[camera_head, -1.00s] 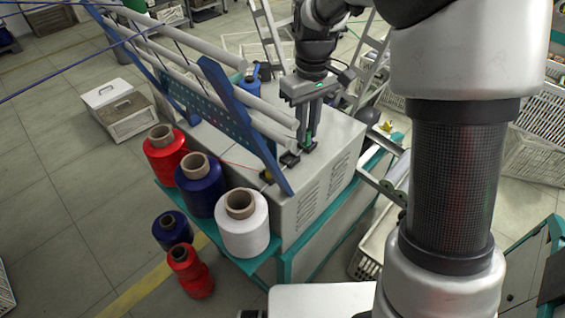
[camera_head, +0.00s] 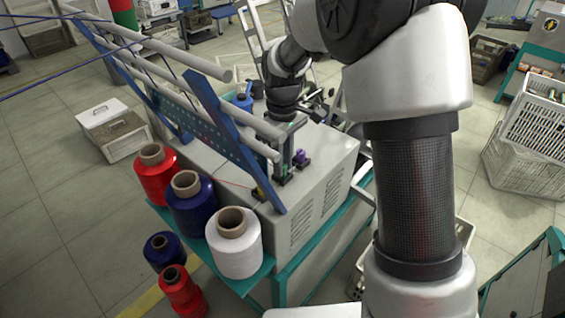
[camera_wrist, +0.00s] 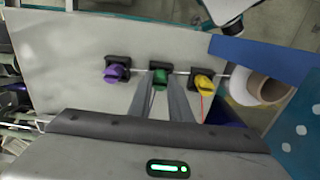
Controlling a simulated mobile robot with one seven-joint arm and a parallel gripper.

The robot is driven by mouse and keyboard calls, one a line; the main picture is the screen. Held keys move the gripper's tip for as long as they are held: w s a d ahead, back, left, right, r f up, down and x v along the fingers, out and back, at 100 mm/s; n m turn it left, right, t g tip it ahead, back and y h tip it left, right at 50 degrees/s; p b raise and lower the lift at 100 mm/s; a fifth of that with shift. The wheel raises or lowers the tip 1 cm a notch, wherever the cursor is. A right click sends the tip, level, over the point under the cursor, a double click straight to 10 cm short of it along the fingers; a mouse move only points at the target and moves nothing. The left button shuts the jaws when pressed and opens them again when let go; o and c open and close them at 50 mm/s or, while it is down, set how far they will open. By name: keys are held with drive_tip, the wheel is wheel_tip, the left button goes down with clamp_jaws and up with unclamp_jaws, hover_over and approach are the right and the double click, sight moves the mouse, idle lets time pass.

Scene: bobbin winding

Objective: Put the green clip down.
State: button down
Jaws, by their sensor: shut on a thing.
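The green clip (camera_wrist: 160,80) shows at the fingertips of my gripper (camera_wrist: 161,90) in the wrist view. My gripper is shut on it, directly over the middle black base. Whether the clip is fully seated there cannot be told. In the head view my gripper (camera_head: 285,170) points down at the middle base on the grey cabinet top, with a little green visible. A purple clip (camera_wrist: 115,72) sits on the black base to the left in the wrist view, and a yellow clip (camera_wrist: 203,82) sits on the base to the right.
A blue slanted frame (camera_head: 235,145) with grey rollers stands close left of my gripper. Red, blue and white cones (camera_head: 233,245) stand on the teal shelf in front. The cabinet top (camera_wrist: 60,70) beside the purple clip is clear.

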drive_tip(key=shift+f, duration=0.2)
drive_tip(key=c, duration=1.6)
unclamp_jaws()
drive_tip(key=shift+c, duration=0.2)
